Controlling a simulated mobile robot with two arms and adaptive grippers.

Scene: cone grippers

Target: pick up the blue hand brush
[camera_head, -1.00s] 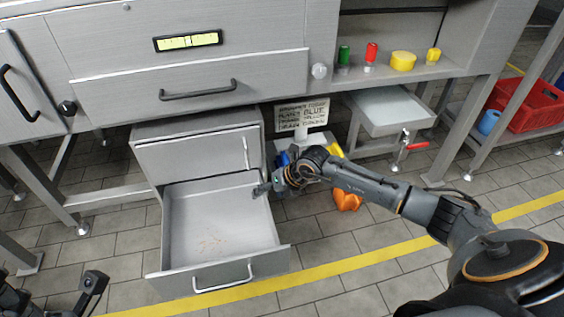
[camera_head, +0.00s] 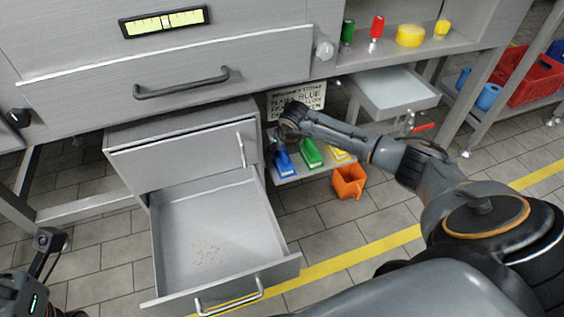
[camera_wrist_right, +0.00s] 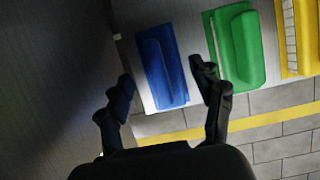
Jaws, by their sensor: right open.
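The blue hand brush (camera_head: 284,162) lies on a light shelf (camera_head: 287,180) beside the open drawer unit, left of a green brush (camera_head: 312,153). In the right wrist view the blue brush (camera_wrist_right: 162,66) lies between and beyond my open fingers, with the green brush (camera_wrist_right: 237,50) to its right. My right gripper (camera_head: 279,142) is above and behind the blue brush in the head view; its fingers (camera_wrist_right: 162,84) hold nothing. My left gripper (camera_head: 42,262) shows only partly at the lower left, far from the brush; its jaws are unclear.
The open drawer (camera_head: 170,248) with crumbs is left of the shelf. The cabinet side wall (camera_wrist_right: 60,90) is close left of my right gripper. A yellow brush (camera_head: 340,154) and an orange container (camera_head: 349,181) are to the right. A sign (camera_head: 300,95) stands behind.

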